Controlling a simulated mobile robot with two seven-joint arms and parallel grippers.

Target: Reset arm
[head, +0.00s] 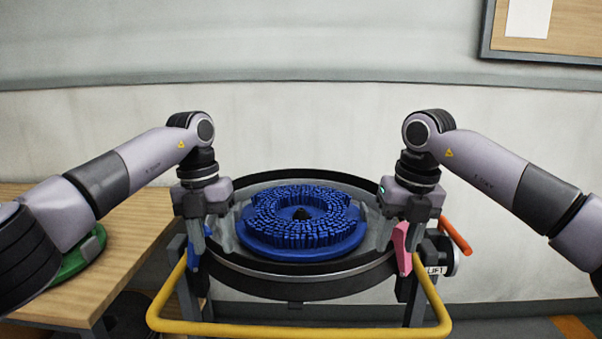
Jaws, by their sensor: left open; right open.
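My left gripper (198,238) points down at the left side of a round scrubber tank, open, close to a small blue part (192,257) by the rim. My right gripper (408,240) points down at the right side of the tank, open, beside a pink part (401,250). I cannot tell whether either gripper touches these parts. Both arms are bent at the elbow, coming in from the two sides. The tank's dark rim (300,277) encircles a blue round brush (303,240) with its bristles up.
A yellow bar (300,328) runs across the front of the tank. An orange handle (456,236) sticks out at the right, above a box marked LIFT (436,270). A wooden table (130,238) with a green round item (78,258) stands at the left, partly behind my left arm.

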